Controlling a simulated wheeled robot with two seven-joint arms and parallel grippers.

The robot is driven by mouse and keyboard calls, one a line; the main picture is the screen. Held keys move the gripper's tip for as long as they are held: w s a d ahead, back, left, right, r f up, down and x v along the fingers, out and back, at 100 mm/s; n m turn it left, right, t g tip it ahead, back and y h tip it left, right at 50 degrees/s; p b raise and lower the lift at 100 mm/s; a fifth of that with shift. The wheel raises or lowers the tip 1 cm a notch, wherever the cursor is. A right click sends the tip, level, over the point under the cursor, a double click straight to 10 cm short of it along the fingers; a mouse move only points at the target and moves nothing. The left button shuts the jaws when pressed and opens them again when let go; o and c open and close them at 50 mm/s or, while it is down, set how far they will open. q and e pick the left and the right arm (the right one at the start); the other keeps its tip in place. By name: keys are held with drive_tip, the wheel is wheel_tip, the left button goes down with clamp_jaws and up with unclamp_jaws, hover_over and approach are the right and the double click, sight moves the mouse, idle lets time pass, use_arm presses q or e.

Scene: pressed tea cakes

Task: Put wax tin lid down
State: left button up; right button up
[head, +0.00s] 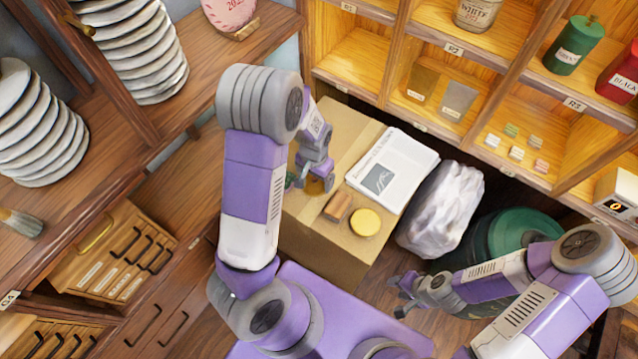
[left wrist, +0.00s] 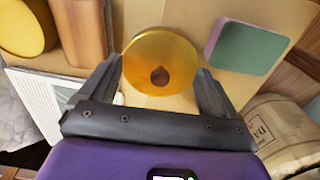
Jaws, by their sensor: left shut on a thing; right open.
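The wax tin lid is a round amber disc with a dark knob at its middle. In the left wrist view the lid (left wrist: 160,52) sits between the two fingers of my left gripper (left wrist: 160,82), which is shut on its sides. In the head view the left gripper (head: 303,180) is over the cardboard box (head: 310,232), and the lid (head: 316,186) is partly hidden beneath it. I cannot tell whether the lid touches the box top. My right gripper (head: 402,296) is open and empty, low in front of the box.
A brown block (head: 337,207), a yellow round (head: 366,222) and a newspaper (head: 393,170) lie on the box top. A green and pink block (left wrist: 248,48) lies right of the lid in the wrist view. A white bag (head: 440,210) stands right of the box.

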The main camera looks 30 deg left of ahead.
sight(315, 185)
use_arm(q)
drive_tip(key=shift+f+b, duration=0.7)
drive_tip(key=shift+f, duration=1.35)
drive_tip(key=shift+f, duration=0.1)
drive_tip(key=shift+f, duration=0.15)
drive_tip(key=o, duration=0.7)
